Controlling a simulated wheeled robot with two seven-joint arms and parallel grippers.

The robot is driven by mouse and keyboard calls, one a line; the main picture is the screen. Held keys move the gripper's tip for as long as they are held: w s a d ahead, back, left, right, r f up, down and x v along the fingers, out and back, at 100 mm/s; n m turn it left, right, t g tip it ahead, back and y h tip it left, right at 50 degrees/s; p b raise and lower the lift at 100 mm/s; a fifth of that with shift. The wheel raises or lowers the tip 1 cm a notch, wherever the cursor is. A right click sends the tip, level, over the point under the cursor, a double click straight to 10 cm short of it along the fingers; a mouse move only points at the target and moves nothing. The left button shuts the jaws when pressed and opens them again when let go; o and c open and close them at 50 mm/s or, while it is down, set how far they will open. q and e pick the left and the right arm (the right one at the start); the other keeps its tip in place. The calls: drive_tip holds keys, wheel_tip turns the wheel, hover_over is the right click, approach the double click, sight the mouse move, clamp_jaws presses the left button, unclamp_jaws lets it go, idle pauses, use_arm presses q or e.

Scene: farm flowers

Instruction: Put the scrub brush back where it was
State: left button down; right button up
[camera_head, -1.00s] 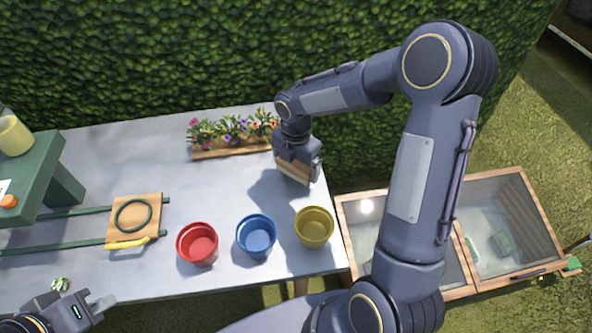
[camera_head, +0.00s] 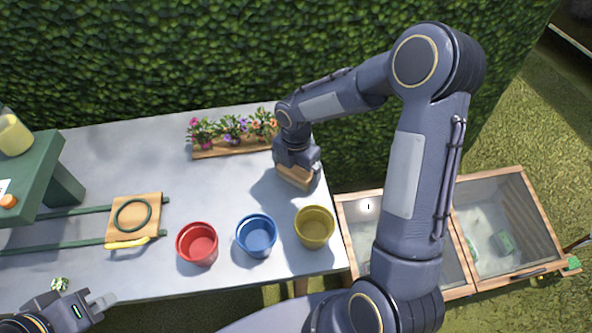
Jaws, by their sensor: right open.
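A tan wooden block (camera_head: 296,177), which looks like the scrub brush, is at the right end of the table, right of the flower planter. Its bristles cannot be made out. My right gripper (camera_head: 297,168) is open directly above it, pointing down, with its fingertips at or around the block's top; I cannot tell whether they touch. My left gripper (camera_head: 100,299) is at the table's front left edge, away from the block, and nothing shows in it.
Red (camera_head: 198,244), blue (camera_head: 256,236) and yellow (camera_head: 314,228) pots stand along the table (camera_head: 150,285) front. A wooden planter (camera_head: 215,150) with flowers is behind. A wooden board with a ring (camera_head: 134,240) lies left, near a green stand (camera_head: 38,175). Glass-topped frames (camera_head: 500,240) lie right.

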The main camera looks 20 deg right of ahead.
sight(296, 169)
drive_tip(key=s+r+m, duration=0.2)
drive_tip(key=r, duration=0.5)
drive_tip(key=s+r+m, duration=0.3)
drive_tip(key=r, duration=0.5)
drive_tip(key=s+a+r+m+t+y, duration=0.1)
drive_tip(key=s+m+t+y, duration=0.2)
drive_tip(key=s+m, duration=1.4)
drive_tip(key=shift+s+a+r+m+t+y, duration=0.35)
drive_tip(key=shift+m+t, duration=0.95)
drive_tip(key=shift+m, duration=0.6)
